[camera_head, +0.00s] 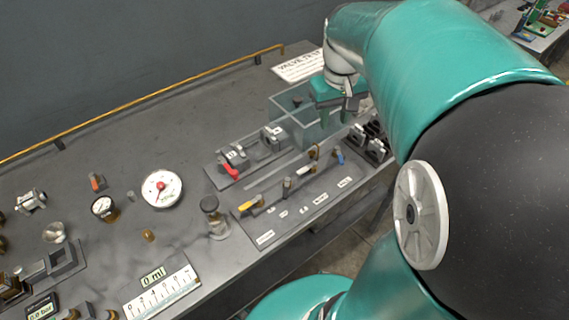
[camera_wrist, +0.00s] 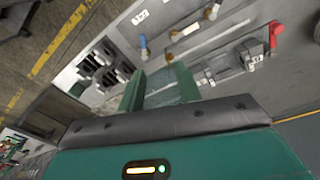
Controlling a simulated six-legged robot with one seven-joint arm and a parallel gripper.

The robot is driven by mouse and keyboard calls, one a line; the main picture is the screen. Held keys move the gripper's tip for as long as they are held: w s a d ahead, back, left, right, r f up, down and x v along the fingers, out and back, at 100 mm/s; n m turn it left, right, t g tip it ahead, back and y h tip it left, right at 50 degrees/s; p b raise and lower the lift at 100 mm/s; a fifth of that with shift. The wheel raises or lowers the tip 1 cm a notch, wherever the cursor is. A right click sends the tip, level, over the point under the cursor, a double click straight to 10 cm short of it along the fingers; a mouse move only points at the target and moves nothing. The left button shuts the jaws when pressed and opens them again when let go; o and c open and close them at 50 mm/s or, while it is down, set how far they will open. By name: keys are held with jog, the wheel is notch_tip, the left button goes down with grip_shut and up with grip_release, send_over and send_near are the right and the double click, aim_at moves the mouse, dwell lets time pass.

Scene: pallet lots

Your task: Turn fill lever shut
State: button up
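A grey plate (camera_head: 296,205) near the bench's front edge carries a row of small valve levers. These include a yellow lever (camera_head: 250,203), a white lever (camera_head: 302,170) and a blue lever (camera_head: 339,156). Their labels are too small to read, so I cannot tell which is the fill lever. The blue lever (camera_wrist: 143,41) and white lever (camera_wrist: 170,57) also show in the wrist view. My gripper (camera_head: 338,100) is above the clear tank, behind the blue lever. In the wrist view its fingers (camera_wrist: 160,88) are apart, with no lever between them.
A clear tank (camera_head: 290,118) stands under my gripper. A block with a red handle (camera_head: 230,170) lies behind the lever plate. Black clamps (camera_head: 375,145) sit at the right. A gauge (camera_head: 161,188) and a bottle (camera_head: 214,217) stand at the left.

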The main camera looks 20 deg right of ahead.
jog(key=s+a+r+t, duration=0.1)
jog(key=s+a+t, duration=0.1)
jog(key=s+a, duration=0.3)
jog(key=s+a+n+t, duration=0.1)
jog(key=s+a, duration=0.4)
jog(key=a, duration=0.6)
jog(key=shift+a+r+t+y, duration=0.2)
jog(key=shift+r+t+y, duration=0.2)
jog(key=shift+t, duration=0.4)
jog(key=m+g, duration=0.3)
jog(key=g, duration=0.3)
send_over(341, 159)
notch_tip(341, 159, down, 4)
notch_tip(341, 159, down, 14)
